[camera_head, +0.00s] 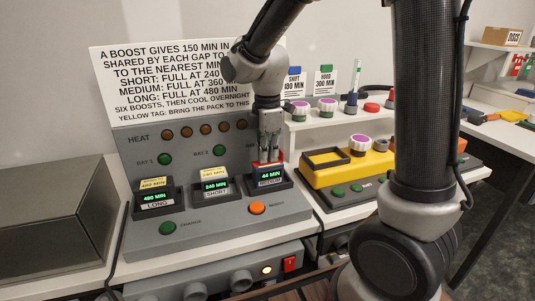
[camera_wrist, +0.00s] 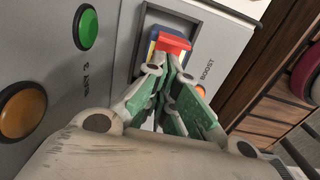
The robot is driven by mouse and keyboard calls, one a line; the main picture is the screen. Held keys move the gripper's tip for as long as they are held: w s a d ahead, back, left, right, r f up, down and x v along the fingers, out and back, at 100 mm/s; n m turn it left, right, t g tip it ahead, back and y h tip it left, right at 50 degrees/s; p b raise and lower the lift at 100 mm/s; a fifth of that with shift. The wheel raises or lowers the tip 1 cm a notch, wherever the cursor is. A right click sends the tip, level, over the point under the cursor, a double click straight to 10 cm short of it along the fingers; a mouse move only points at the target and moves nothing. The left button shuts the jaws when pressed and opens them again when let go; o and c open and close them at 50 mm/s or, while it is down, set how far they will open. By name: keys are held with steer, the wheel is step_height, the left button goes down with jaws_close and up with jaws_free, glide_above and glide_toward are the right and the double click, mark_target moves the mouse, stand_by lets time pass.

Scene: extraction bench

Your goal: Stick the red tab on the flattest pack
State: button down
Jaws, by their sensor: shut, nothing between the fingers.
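Three packs sit in bays on the grey charger. The left pack (camera_head: 153,184), in the bay marked LONG, reads 480 MIN. The middle pack (camera_head: 212,174), in the bay marked SHORT, reads 240 MIN. The right bay (camera_head: 270,183), marked MEDIUM, reads 44 MIN. A red tab (camera_head: 258,165) shows at the top of the medium pack, and this tab is clear in the wrist view (camera_wrist: 173,42). My gripper (camera_head: 270,160) points down over it, shut and empty, with its fingertips (camera_wrist: 168,68) close beside the tab. I cannot tell whether they touch it. My fingers hide part of the pack.
A printed sign (camera_head: 165,75) stands behind the charger. Green buttons and an orange boost button (camera_head: 256,208) are on its face. A yellow tray device (camera_head: 350,165) and a shelf with purple-topped jars (camera_head: 327,105) stand to the right. A dark metal box (camera_head: 50,220) is left.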

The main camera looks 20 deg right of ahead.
stand_by(0.5)
steer(key=shift+r, duration=3.45)
steer(key=shift+m, duration=0.7)
steer(key=shift+s+f+m, duration=0.1)
steer(key=shift+f+m, duration=0.05)
steer(key=shift+m, duration=0.55)
steer(key=s+d+r+m+t, duration=0.2)
steer(key=s+d+m, duration=0.5)
steer(key=s, duration=0.2)
steer(key=s+d+r+m+t, duration=0.2)
steer(key=s+d+r+m, duration=0.1)
steer(key=s+d+m, duration=0.5)
steer(key=shift+s, duration=0.9)
